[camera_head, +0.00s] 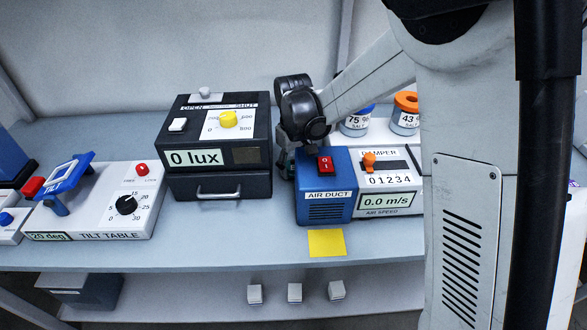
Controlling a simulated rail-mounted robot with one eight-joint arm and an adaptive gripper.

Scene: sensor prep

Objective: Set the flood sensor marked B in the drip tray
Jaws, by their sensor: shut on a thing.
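My gripper (288,163) points down between the black lux box and the blue air duct block. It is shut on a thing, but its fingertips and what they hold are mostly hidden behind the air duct. I cannot make out a flood sensor with a readable B, nor a drip tray. Three small white blocks (295,293) stand in a row on the lower shelf, with no letters legible.
The black lux box (220,186) stands left of my gripper, and the AIR DUCT unit (325,212) is close at its right. Two jars (405,118) stand behind. A tilt table (100,215) is at left. A yellow square (327,243) lies in front.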

